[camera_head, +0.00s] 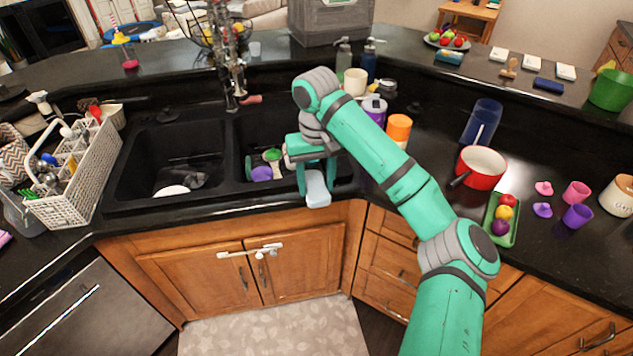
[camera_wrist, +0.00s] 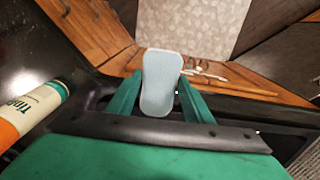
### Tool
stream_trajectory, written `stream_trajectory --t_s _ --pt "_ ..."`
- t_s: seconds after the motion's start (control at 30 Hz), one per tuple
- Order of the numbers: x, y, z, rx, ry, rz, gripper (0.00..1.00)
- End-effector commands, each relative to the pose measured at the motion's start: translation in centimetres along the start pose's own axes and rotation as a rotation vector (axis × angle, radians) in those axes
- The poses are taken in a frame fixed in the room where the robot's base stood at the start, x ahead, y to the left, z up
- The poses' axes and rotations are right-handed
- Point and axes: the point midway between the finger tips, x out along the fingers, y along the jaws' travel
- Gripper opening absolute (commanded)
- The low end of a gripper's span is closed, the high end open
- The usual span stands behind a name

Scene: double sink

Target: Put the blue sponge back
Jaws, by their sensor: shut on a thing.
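My gripper (camera_head: 316,174) is at the front edge of the right sink basin, pointing down. It is shut on a light blue sponge (camera_head: 318,190), which hangs below the fingers. In the wrist view the sponge (camera_wrist: 160,80) is upright between the two green fingers (camera_wrist: 160,100), with its far end sticking out past them. The sponge is a pale, rounded slab, narrower in the middle.
The double sink (camera_head: 150,205) holds dishes in both basins. A white rack (camera_head: 75,180) stands left of it. A dark blue block (camera_head: 548,85) lies on the raised ledge.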

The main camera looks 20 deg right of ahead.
Motion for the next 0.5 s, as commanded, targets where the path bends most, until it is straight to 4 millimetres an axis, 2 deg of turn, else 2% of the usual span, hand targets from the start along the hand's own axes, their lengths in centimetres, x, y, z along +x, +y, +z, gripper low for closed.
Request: stream_trajectory --t_s 0.03,0.33,0.5 --pt "0.9 -0.6 0.3 -0.006 -0.004 -0.003 0.26" --pt "5.0 -2.9 1.9 -0.014 -0.003 -0.004 0.26" --pt "8.3 -5.0 3.1 -0.024 -0.005 -0.005 0.26"
